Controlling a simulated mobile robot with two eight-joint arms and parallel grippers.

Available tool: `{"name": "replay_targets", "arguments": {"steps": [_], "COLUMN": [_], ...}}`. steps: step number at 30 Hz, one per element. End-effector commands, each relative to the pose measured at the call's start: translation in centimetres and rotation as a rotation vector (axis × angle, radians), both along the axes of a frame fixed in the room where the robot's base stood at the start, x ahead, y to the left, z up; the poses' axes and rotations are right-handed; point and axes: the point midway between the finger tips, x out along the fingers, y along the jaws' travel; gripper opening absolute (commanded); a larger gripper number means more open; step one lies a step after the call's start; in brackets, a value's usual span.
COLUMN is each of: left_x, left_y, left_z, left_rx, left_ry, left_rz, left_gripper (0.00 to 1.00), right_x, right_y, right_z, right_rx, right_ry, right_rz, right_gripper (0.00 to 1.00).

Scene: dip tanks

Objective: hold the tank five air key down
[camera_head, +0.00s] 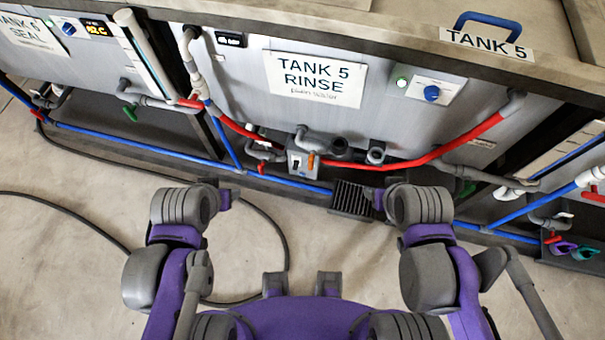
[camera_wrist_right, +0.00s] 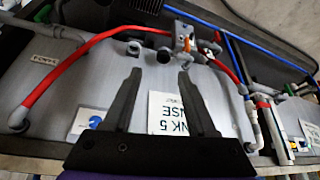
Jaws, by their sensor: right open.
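Below the TANK 5 RINSE sign (camera_head: 315,78), a small grey box (camera_head: 297,160) has a white key-like face and an orange lever beside it. I cannot read a label on it, so I cannot confirm it is the air key. It also shows in the right wrist view (camera_wrist_right: 185,44), beyond the fingers. My right gripper (camera_wrist_right: 157,78) is open and empty, its two dark fingers apart in front of the tank face. In the head view my right wrist is right of the box and apart from it. My left gripper's fingers are not clear in the head view.
Red hoses (camera_head: 470,137) and blue pipes (camera_head: 140,148) run along the tank front. A black cable (camera_head: 75,213) lies on the open floor at left.

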Motion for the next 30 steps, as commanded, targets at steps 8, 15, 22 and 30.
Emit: {"name": "replay_targets", "arguments": {"steps": [8, 15, 22, 30], "left_x": [0.0, 0.0, 0.0, 0.0], "left_y": [0.0, 0.0, 0.0, 0.0], "left_z": [0.0, 0.0, 0.0, 0.0], "left_rx": [0.0, 0.0, 0.0, 0.0], "left_ry": [0.0, 0.0, 0.0, 0.0], "left_rz": [0.0, 0.0, 0.0, 0.0], "left_gripper": [0.57, 0.57, 0.57, 0.57], "right_x": [0.0, 0.0, 0.0, 0.0], "right_y": [0.0, 0.0, 0.0, 0.0], "right_z": [0.0, 0.0, 0.0, 0.0], "right_rx": [0.0, 0.0, 0.0, 0.0], "right_ry": [0.0, 0.0, 0.0, 0.0], "right_rz": [0.0, 0.0, 0.0, 0.0], "right_gripper": [0.57, 0.25, 0.0, 0.0]}}
